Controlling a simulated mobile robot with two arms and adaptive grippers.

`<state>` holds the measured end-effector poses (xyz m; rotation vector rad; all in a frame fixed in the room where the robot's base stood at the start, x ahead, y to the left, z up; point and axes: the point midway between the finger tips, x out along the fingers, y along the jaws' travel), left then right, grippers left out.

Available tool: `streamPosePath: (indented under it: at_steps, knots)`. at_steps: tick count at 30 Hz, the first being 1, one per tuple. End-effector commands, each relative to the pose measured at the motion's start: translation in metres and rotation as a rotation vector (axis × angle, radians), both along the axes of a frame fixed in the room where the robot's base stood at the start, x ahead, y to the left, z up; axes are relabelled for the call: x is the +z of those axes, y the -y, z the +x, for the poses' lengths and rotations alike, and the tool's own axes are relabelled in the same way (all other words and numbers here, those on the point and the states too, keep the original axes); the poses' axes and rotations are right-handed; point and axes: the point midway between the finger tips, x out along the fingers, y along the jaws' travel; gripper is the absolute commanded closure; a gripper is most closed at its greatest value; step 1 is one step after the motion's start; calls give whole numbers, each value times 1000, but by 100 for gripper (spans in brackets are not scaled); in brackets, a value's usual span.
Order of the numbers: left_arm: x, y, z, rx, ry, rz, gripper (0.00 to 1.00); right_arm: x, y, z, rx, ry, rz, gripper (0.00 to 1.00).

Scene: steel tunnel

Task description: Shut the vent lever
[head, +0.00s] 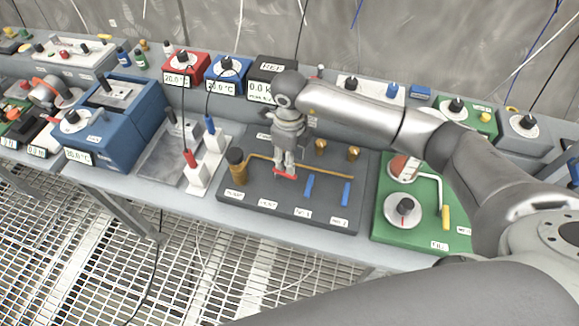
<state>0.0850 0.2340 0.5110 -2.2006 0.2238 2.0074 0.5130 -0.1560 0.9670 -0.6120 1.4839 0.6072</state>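A dark grey valve panel (258,208) lies on the bench, with a brass pipe (325,174) running across it. A short red lever (286,176) sits on the pipe and lies roughly along it. The label below it is too small to read surely, so I cannot confirm it is the vent lever. Two blue levers (309,187) (347,194) to its right point across the pipe toward the front edge. My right gripper (285,169) points down at the red lever, its fingertips close together right at it. Whether they grip it is unclear. My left gripper is not in view.
A brown-topped cylinder (237,162) stands at the pipe's left end, and two brass knobs (320,147) (353,153) stand behind. A green panel (418,232) is to the right, with a white switch stand (206,165) to the left. Instrument boxes line the back.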

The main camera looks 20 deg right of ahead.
Motion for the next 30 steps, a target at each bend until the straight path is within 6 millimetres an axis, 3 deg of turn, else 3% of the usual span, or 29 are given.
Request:
streamPosePath:
  at_steps: [9, 15, 22, 30]
  knots:
    - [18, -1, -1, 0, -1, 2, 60, -51, 0, -1, -1, -4, 1, 64]
    - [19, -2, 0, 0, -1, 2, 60, -64, -1, -1, 1, -1, 1, 64]
    - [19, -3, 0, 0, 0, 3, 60, -64, 0, -1, 1, -1, 2, 64]
    - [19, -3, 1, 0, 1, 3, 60, -64, 0, -1, 1, -1, 2, 98]
